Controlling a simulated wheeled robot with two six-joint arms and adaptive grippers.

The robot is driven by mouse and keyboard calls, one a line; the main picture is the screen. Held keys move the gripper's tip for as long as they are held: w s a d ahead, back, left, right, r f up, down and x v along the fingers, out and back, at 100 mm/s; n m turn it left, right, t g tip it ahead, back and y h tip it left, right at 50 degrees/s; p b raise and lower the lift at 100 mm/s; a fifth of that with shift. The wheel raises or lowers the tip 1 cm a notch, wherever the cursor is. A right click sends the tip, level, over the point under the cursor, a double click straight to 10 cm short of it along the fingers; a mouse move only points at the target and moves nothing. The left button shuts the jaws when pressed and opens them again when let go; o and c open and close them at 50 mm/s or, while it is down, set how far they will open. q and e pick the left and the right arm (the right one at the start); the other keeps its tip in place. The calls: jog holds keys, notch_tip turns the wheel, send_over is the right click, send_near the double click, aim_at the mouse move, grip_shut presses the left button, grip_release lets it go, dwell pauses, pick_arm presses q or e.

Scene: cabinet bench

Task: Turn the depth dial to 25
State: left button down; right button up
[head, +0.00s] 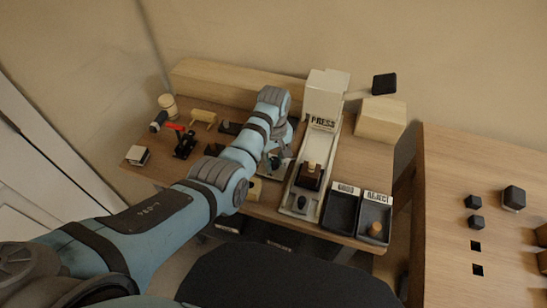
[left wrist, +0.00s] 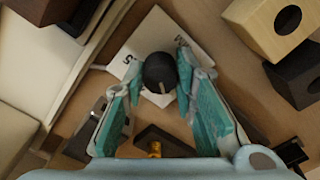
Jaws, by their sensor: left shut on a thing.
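The dial shows in the left wrist view as a round black knob (left wrist: 160,72) on a white plate (left wrist: 123,66) with a few dark numerals. A short pale mark shows on the knob's lower edge, but I cannot read its value. My left gripper (left wrist: 160,75) has its teal fingers on either side of the knob and is shut on it. In the head view my left gripper (head: 277,158) is over the bench beside the press, and the arm hides most of the dial. My right gripper is in neither view.
The press (head: 321,120) with its long pale track stands right of my left gripper. Two dark trays, GOOD (head: 340,214) and REJECT (head: 373,222), are at the front right. Wooden blocks with holes (left wrist: 282,22) sit close by in the wrist view.

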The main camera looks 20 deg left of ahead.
pick_arm(q)
jog(key=shift+r+m+p, duration=0.2)
jog(key=shift+m+p, duration=0.5)
jog(key=shift+m, duration=0.2)
jog(key=m+p, duration=0.1)
jog(key=m, duration=0.1)
jog(key=shift+m, duration=0.3)
jog(key=m+p, duration=0.1)
jog(key=m, duration=0.4)
jog(key=shift+a+f+p, duration=0.1)
jog(key=shift+p, duration=0.2)
jog(key=m, duration=0.6)
jog(key=shift+w+m, duration=0.1)
jog(key=shift+m, duration=0.3)
jog(key=m, duration=0.3)
jog(key=shift+p, duration=0.3)
jog(key=shift+m, duration=2.2)
jog(key=c, duration=1.3)
grip_release()
jog(key=shift+f, duration=0.1)
